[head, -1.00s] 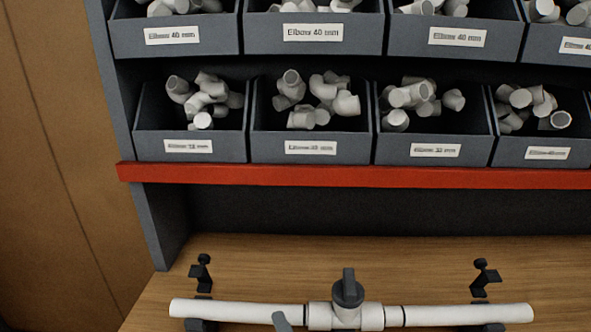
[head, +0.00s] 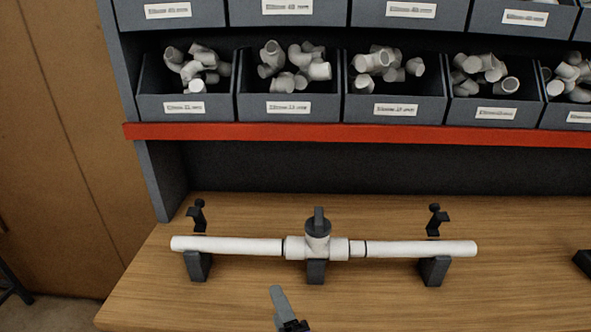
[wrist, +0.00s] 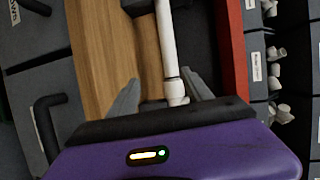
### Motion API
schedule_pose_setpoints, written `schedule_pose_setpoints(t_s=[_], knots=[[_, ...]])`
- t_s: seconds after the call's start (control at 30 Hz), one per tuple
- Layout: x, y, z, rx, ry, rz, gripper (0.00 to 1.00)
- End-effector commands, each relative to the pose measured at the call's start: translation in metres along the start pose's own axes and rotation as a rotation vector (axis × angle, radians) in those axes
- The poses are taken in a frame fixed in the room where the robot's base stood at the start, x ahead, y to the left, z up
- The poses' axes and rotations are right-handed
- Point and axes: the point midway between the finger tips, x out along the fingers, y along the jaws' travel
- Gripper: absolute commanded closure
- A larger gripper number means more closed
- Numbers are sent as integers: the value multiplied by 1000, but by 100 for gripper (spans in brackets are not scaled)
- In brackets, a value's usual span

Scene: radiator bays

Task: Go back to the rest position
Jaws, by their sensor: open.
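My gripper (wrist: 160,77) is open in the wrist view, with its two grey fingers spread apart. Nothing is held between them. A white pipe assembly with a grey-handled valve (head: 318,246) lies level on dark supports on the wooden bench. In the wrist view part of the white pipe (wrist: 167,45) shows beyond the gap between the fingers. In the head view one grey finger (head: 279,301) shows in front of the pipe, apart from it; the rest of my gripper is mostly out of frame.
Two dark clamps (head: 435,219) stand behind the pipe. A red rail (head: 350,134) runs along the shelf above the bench (head: 390,295), with grey bins (head: 394,108) of white elbows above it. A dark object (head: 583,261) lies at the right edge. The front right bench is clear.

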Motion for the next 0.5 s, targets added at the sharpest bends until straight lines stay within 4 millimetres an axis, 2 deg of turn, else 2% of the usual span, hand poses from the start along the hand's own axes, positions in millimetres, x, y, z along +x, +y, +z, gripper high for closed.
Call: schedule_pose_setpoints(t_s=[0.17,0.33,0.5], knots=[[-1,-8,2,-98,-6,-30,42],[-4,-27,5,-229,-11,-90,42],[-19,-39,7,-407,-5,-155,42]])
